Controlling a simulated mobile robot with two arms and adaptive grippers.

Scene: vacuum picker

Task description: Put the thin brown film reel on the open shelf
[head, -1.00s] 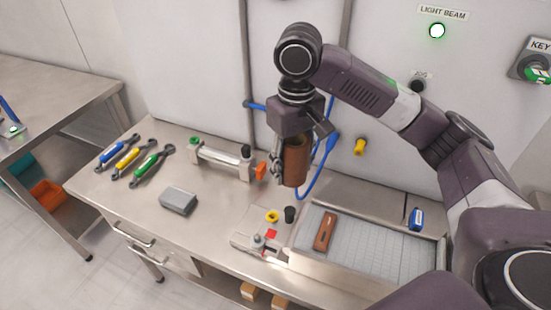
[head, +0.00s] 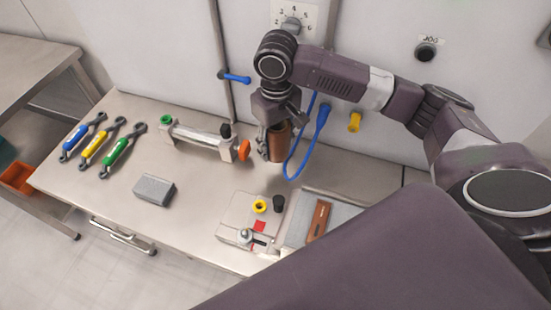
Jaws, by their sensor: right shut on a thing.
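A brown cylindrical reel (head: 279,143) is held upright by my right gripper (head: 270,145), above the rear part of the steel worktable (head: 200,225). The gripper is shut on it, and its fingers cover part of the reel's left side. I cannot tell how far above the table its lower end is. The open shelf cannot be made out in this view. My left gripper is not in view.
Several coloured-handled tools, a grey block (head: 154,190) and a small device (head: 246,223) are on the table. My arm hides the lower right.

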